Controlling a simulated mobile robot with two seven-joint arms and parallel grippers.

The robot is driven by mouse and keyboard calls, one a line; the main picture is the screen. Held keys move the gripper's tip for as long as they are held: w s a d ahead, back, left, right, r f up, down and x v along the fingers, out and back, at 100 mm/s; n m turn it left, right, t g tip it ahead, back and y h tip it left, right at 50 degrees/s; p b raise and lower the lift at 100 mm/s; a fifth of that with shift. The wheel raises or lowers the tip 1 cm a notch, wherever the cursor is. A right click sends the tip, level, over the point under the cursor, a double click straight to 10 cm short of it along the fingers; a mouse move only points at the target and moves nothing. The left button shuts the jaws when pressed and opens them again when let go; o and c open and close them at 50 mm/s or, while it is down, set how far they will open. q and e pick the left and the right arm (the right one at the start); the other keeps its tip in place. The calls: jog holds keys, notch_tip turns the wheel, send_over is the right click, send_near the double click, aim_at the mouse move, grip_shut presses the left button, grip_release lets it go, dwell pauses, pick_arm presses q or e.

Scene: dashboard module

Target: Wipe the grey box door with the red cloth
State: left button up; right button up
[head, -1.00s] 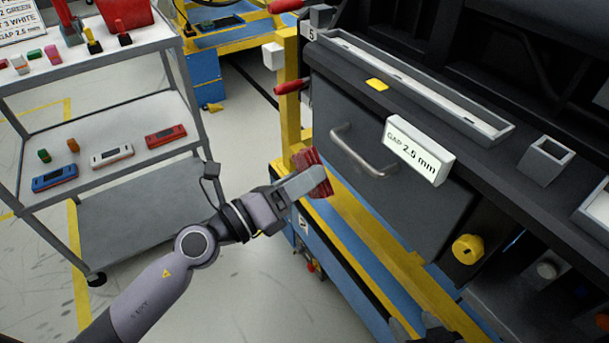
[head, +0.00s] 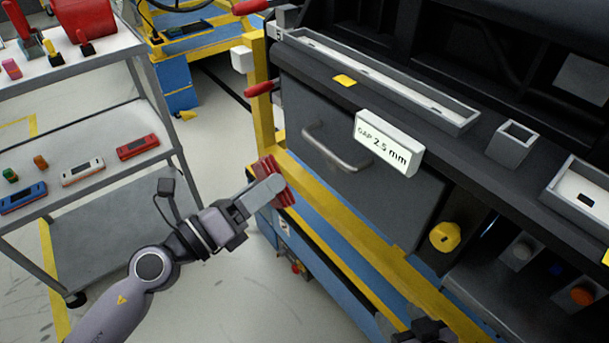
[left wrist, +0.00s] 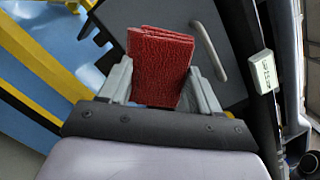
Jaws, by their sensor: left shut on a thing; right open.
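My left gripper (head: 268,192) is shut on the red cloth (head: 280,186), a folded red pad. The cloth also shows between the fingers in the left wrist view (left wrist: 158,66). The grey box door (head: 350,195) is a dark grey panel with a metal bar handle (head: 335,150). The cloth is left of the door's lower left part in the head view; I cannot tell whether it touches the door. My right gripper (head: 425,328) shows only in part at the bottom edge.
A white label reading "GAP 2.5 mm" (head: 388,142) sits at the door's upper right. A yellow knob (head: 445,237) is right of the door. Yellow and blue rails (head: 345,225) run below it. A grey cart (head: 100,190) with several modules stands left.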

aim_at(334, 166)
dwell(0.5)
pick_arm(q)
jog(key=shift+s+d+f+p+x, duration=0.1)
jog(key=shift+p+x, duration=0.25)
jog(key=shift+x, duration=1.3)
jog(key=shift+s+d+f+p+x, duration=0.15)
jog(key=shift+p+x, duration=0.15)
jog(key=shift+x, duration=1.4)
jog(key=shift+x, duration=0.95)
jog(key=shift+d, duration=0.1)
jog(key=shift+s+d+p, duration=0.45)
jog(key=shift+s, duration=0.3)
jog(key=shift+s+d+p, duration=0.45)
jog(key=shift+s, duration=0.25)
jog(key=shift+s+d, duration=0.15)
jog(key=shift+s, duration=0.05)
jog(key=shift+d, duration=0.15)
jog(key=shift+w, duration=0.1)
